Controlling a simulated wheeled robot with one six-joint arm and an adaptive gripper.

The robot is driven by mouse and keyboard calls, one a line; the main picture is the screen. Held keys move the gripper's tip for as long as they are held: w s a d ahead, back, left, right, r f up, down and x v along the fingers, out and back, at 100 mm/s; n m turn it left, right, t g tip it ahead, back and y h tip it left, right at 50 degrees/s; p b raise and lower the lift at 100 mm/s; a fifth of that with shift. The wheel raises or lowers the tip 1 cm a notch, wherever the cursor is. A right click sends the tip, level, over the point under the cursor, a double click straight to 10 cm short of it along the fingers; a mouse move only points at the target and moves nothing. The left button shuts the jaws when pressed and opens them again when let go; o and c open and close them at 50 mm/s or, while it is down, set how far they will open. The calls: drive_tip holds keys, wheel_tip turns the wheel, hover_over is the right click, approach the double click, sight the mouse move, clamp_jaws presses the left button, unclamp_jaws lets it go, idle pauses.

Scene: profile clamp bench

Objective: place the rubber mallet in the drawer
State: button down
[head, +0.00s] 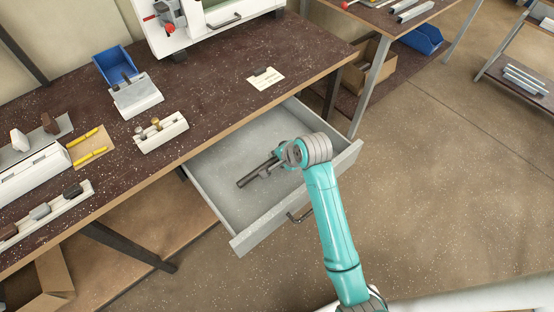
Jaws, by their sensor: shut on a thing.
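The open drawer (218,210) is pulled out from under the bench; it is light grey, and the part of its floor that shows is bare. My gripper (267,171) is over the drawer, shut on a dark, rod-like thing that points to the lower left. This looks like the rubber mallet (248,180), but it is small and partly hidden by my gripper and wrist, so its full shape cannot be made out. It appears to be above the drawer floor; the exact gap cannot be told.
The dark speckled bench top (215,95) lies behind the drawer. It carries a blue bin (112,64), a white holder (160,132), a card (265,78) and a rack (40,213) of blocks. The drawer front has a handle (300,216). The floor to the right is clear.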

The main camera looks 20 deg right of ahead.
drive_tip(key=shift+f, duration=0.6)
drive_tip(key=c, duration=1)
unclamp_jaws()
drive_tip(key=shift+f, duration=0.1)
drive_tip(key=v, duration=1.2)
drive_tip(key=shift+s, duration=0.1)
